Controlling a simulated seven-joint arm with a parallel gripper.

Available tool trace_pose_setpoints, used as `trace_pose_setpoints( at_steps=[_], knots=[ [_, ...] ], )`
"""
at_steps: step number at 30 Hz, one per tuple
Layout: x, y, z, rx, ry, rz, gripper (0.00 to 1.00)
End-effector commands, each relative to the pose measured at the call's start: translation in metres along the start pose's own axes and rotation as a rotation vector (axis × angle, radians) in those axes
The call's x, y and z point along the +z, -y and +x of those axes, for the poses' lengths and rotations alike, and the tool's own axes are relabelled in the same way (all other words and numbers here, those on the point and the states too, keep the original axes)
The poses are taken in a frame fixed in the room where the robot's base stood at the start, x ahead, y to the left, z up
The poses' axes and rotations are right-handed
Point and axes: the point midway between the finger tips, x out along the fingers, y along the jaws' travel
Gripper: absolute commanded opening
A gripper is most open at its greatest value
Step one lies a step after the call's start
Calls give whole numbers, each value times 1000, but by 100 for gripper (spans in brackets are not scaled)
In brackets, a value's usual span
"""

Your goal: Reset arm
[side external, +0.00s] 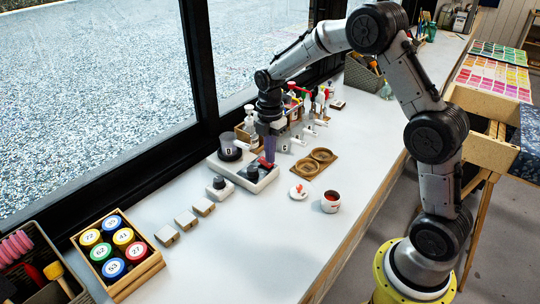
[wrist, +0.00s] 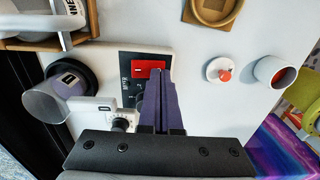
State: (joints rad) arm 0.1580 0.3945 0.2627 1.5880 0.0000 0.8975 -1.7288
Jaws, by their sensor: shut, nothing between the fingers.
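My gripper (side external: 269,158) is shut and empty, with its purple fingers pointing down over a white device (side external: 234,172) on the counter. In the wrist view, the shut fingertips (wrist: 157,73) overlap the edge of a red rocker switch (wrist: 141,66) on the device's dark panel. I cannot tell whether they touch it. A dark knob (side external: 252,172) sits at the device's near corner, and a dark-topped round part (side external: 229,147) stands at its back left. My arm reaches in from the right, bent over the counter.
A small weight-like item (side external: 219,187) and several small blocks (side external: 186,219) lie left of the device. A wooden box (side external: 136,268) holds numbered jars.

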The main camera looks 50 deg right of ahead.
Motion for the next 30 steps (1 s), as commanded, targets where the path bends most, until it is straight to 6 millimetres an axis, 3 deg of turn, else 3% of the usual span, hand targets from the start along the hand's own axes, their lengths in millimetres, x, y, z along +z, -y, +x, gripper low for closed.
trace_pose_setpoints(
  at_steps=[9, 23, 26, 30],
  knots=[
    [0, 0, -33, 3, 0, 0, 0],
    [-3, -2, -46, 19, 3, -7, 0],
    [-8, -2, -75, 80, 12, -19, 0],
    [-23, 22, -130, 182, 24, -39, 0]
  ],
)
